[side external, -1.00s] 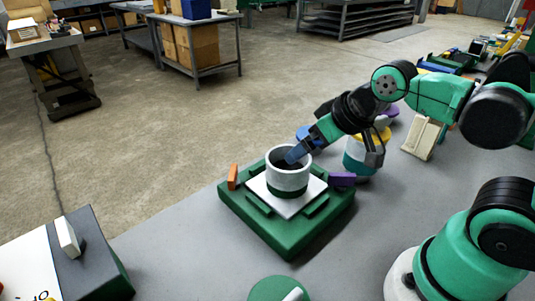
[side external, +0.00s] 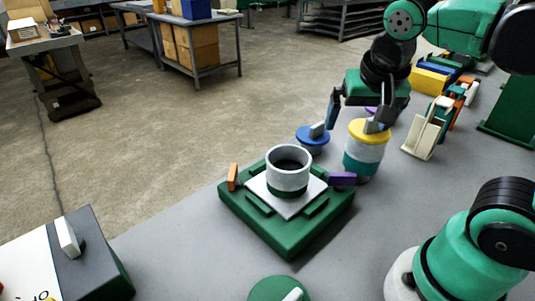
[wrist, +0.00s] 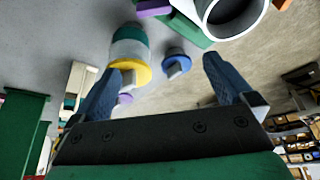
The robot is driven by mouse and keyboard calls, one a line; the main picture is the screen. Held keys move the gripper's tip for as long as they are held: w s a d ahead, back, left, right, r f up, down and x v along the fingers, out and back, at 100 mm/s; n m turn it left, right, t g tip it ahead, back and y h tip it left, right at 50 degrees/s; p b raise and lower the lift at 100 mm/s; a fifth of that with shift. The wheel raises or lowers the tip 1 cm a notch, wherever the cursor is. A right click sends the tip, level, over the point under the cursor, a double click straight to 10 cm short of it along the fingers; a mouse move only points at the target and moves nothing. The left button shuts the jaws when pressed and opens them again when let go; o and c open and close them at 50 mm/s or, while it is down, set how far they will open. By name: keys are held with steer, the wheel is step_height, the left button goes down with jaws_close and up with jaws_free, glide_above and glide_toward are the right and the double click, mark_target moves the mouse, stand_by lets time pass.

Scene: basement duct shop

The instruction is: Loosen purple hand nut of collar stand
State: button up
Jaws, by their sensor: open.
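The collar stand is a green square base (side external: 285,232) with a pale plate and an upright grey-white collar (side external: 289,172) with a green band. The purple hand nut (side external: 343,179) is a small block on the stand's right side; it also shows at the top of the wrist view (wrist: 153,8). An orange block (side external: 232,177) is on the opposite side. My gripper (side external: 357,118) points down, open and empty, behind and above the stand, apart from the purple nut. In the wrist view both fingers are spread wide with nothing between them touching (wrist: 162,68).
Another purple-topped item is partly hidden there. A cream holder (side external: 424,135) stands right. A dark box (side external: 90,255) is front left.

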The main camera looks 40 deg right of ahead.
glide_above(343, 175)
steer(key=s+a, duration=0.2)
steer(key=f, duration=0.8)
steer(key=shift+w+d+f, duration=0.1)
steer(key=shift+w+d, duration=0.1)
steer(key=shift+x, duration=2.75)
steer(key=shift+f, duration=0.1)
steer(key=c, duration=1.3)
